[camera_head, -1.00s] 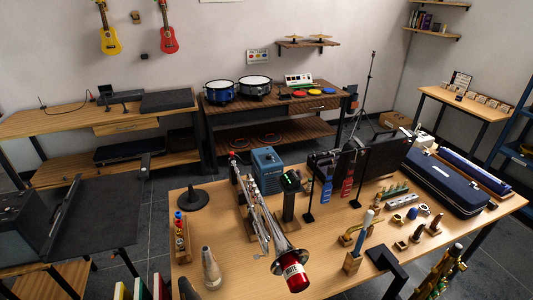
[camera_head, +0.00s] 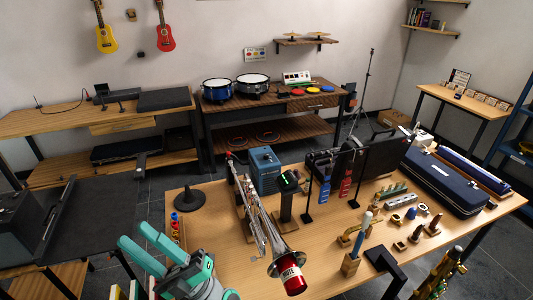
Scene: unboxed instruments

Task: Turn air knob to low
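I cannot make out an air knob or its low mark in this view. A blue box-shaped unit (camera_head: 265,169) stands on the wooden table behind the trumpet; it may carry the knob, but no knob is clear on it. My gripper (camera_head: 131,233) is at the lower left, with two teal fingers spread apart and empty, pointing up and left. It is near the table's left edge, well to the left of and nearer than the blue unit, and touches nothing that I can see.
A trumpet (camera_head: 262,225) with a red mute (camera_head: 291,279) in its bell lies between my gripper and the table's right part. A black round stand (camera_head: 190,201) and a small rack of coloured bottles (camera_head: 175,226) are at the left edge. Several small parts crowd the right.

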